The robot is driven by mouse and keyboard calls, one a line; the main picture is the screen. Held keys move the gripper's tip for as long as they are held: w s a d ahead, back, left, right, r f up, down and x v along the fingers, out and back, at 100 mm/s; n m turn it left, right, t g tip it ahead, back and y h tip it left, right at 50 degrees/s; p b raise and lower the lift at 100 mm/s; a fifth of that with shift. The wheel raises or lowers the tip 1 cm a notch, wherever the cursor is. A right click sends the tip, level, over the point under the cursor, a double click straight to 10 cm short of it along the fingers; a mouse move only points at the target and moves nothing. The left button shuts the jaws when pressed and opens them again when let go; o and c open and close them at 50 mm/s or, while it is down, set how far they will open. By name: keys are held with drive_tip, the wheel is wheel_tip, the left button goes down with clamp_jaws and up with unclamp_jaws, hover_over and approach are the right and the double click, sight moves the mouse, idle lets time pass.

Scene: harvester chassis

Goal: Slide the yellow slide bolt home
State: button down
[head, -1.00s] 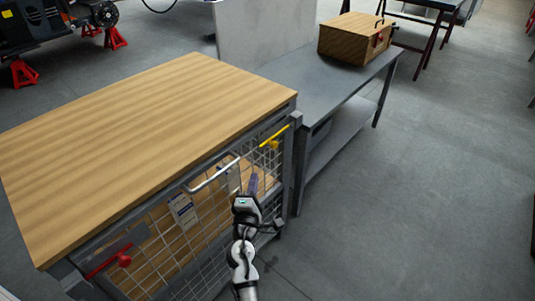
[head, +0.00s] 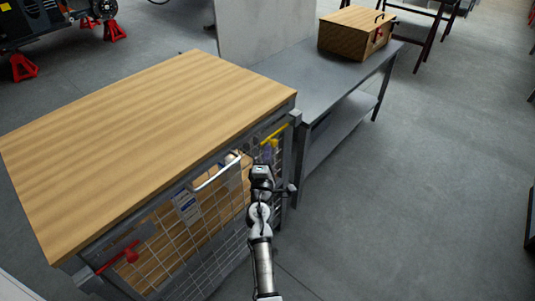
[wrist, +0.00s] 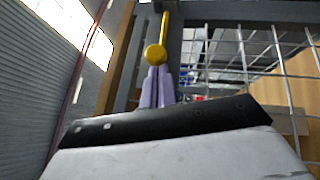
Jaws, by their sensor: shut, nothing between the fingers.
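The yellow slide bolt (head: 276,132) lies along the upper right of the mesh door, its right end close to the grey corner post (head: 295,119). In the wrist view its yellow rod (wrist: 166,28) runs away from a round yellow knob (wrist: 155,54). My gripper (head: 267,152) is at the bolt's knob end, its purple fingers hiding part of it. In the wrist view my gripper (wrist: 157,74) is shut and empty, with its fingertips right at the knob. I cannot tell whether they touch it.
The mesh door (head: 205,233) has a grey bar handle (head: 216,174) left of my gripper and a red latch (head: 130,255) at lower left. A wooden top (head: 150,120) overhangs it. A grey bench (head: 310,78) carries a wooden box (head: 355,34).

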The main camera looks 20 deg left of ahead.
drive_tip(key=w, duration=0.1)
drive_tip(key=w+d, duration=0.1)
drive_tip(key=w, duration=0.1)
drive_tip(key=w+d+b, duration=0.1)
drive_tip(key=w, duration=0.1)
drive_tip(key=shift+w, duration=0.15)
